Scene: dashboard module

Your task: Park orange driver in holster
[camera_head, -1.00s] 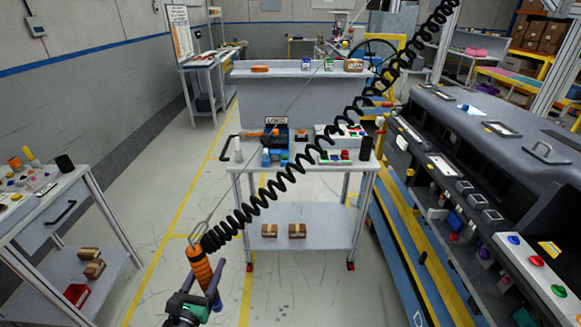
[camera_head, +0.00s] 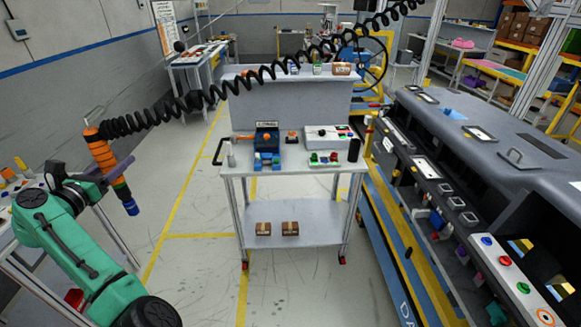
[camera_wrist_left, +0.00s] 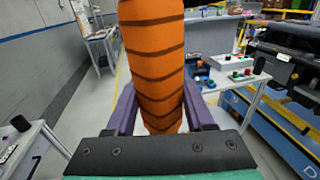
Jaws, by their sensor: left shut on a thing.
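The orange driver (camera_head: 102,152), with dark bands and a blue lower end, hangs from a black coiled cable at the left of the head view. My left gripper (camera_head: 116,177) is shut around its body and holds it in the air, slightly tilted. My right gripper is not in view.
A white cart (camera_head: 290,170) in the middle carries a blue device (camera_head: 266,140), a white button box (camera_head: 328,137) and a black cylinder (camera_head: 354,150). A grey dashboard module (camera_head: 470,130) stands at right. A side table is partly behind my left arm. Open floor lies between.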

